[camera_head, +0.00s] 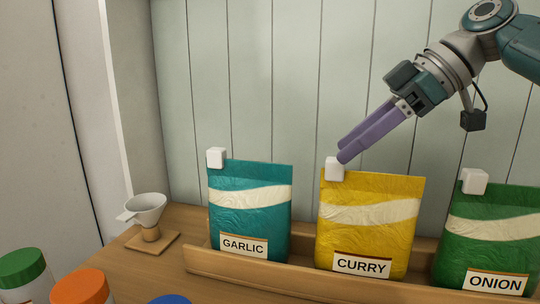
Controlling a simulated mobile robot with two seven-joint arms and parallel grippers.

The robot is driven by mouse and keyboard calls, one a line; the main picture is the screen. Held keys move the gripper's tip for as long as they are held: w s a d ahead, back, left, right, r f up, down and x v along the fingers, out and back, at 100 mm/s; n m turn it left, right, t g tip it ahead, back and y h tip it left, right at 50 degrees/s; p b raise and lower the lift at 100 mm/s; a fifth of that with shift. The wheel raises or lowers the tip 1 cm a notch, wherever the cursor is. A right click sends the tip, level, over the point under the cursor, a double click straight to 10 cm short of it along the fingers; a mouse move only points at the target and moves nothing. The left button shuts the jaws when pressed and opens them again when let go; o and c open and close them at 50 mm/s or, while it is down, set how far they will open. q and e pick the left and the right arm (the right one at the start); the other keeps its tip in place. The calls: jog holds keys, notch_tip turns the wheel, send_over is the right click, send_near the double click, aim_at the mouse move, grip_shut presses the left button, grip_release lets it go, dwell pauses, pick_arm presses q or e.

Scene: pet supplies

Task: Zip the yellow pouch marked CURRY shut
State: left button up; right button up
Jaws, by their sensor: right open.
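The yellow pouch marked CURRY (369,238) stands upright in the wooden rack, between the two other pouches. A white zip slider (334,169) sits at the left end of its top edge. My right gripper (343,150) comes in from the upper right, its purple fingers angled down to the left. Its fingertips are right at the slider and overlap its upper right part. The fingers are open; whether they touch the slider I cannot tell. My left gripper is not in view.
A teal GARLIC pouch (250,222) stands to the left and a green ONION pouch (492,240) to the right, each with a white slider at its top left. A wooden rack (300,286) holds them. A white funnel (145,209) and several coloured lids are at left.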

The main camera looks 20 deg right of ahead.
jog(key=v, duration=0.5)
jog(key=shift+s+d+r, duration=0.15)
jog(key=shift+d+r, duration=0.1)
jog(key=shift+r, duration=0.05)
